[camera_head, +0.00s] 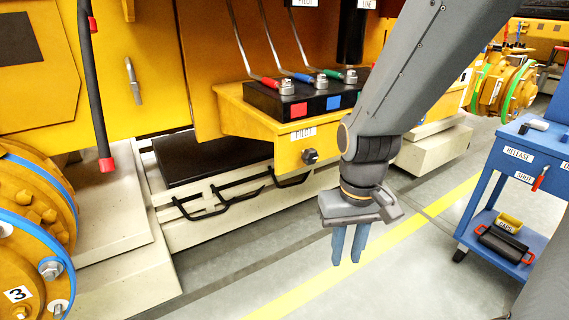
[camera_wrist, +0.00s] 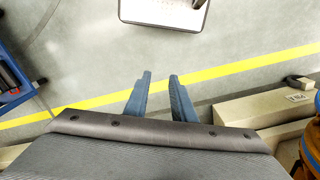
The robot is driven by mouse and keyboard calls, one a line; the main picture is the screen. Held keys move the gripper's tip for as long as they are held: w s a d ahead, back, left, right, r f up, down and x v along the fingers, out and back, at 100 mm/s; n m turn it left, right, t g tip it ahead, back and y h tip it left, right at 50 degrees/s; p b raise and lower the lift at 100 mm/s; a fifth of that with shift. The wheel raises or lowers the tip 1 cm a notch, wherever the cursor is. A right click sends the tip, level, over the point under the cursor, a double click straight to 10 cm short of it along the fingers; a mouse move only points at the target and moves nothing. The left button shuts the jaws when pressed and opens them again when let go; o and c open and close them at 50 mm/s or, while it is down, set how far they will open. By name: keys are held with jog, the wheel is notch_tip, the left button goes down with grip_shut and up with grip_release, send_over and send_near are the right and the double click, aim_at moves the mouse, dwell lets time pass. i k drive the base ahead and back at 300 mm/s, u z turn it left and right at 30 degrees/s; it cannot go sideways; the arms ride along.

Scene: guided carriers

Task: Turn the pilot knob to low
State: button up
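The pilot knob (camera_head: 310,156) is a small dark round knob on the front face of a yellow box, just below a white PILOT label (camera_head: 303,133). Its setting is too small to read. My gripper (camera_head: 346,262) hangs pointing down, lower and to the right of the knob, apart from it. In the wrist view its two blue fingers (camera_wrist: 160,74) stand apart with nothing between them, so it is open. The knob does not show in the wrist view.
A black valve block (camera_head: 310,103) with red, blue and green levers tops the yellow box. Black handles (camera_head: 230,197) stick out from the pale step below. A blue cart (camera_head: 492,178) stands at the right. Floor with a yellow line (camera_head: 400,244) is clear under my gripper.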

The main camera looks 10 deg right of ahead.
aim_at(309, 156)
jog(key=u, duration=1.15)
jog(key=k, duration=0.35)
jog(key=z, duration=0.95)
